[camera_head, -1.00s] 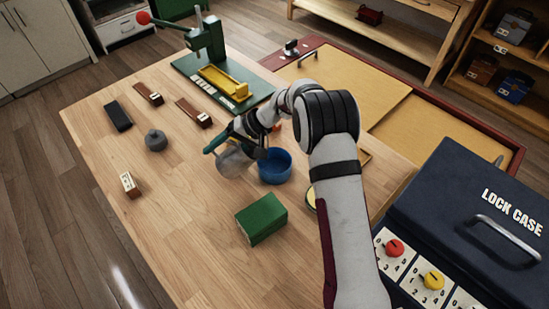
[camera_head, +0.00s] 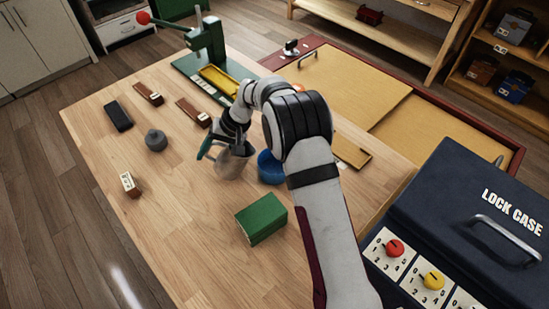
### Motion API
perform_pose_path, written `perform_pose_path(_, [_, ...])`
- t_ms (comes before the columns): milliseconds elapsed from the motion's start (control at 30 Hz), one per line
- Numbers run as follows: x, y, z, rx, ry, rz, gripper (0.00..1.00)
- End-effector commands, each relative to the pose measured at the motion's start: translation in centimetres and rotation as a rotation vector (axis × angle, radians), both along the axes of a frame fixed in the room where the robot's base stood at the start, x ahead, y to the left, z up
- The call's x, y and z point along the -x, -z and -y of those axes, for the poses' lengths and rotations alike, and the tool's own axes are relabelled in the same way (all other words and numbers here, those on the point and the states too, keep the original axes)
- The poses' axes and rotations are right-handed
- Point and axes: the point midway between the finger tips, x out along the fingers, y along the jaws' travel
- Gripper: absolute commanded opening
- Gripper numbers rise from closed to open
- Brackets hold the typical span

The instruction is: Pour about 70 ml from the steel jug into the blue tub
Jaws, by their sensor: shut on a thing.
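The liquid level in either one cannot be made out.
A green box (camera_head: 262,218) stands in front of the tub. A grey weight (camera_head: 156,140) and a black block (camera_head: 118,116) lie to the left. A green press (camera_head: 207,45) is at the back. The dark lock case (camera_head: 470,220) fills the right.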

Motion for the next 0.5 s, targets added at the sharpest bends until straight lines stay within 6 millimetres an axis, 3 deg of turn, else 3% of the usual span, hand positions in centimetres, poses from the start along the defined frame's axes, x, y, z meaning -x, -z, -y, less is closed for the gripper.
perform_pose_path(200, [0.2,1.9,-2.7,0.282,-0.003,0.031,0.00])
perform_pose_path(500, [0.2,3.7,-3.8,0.509,0.007,0.050,0.00])
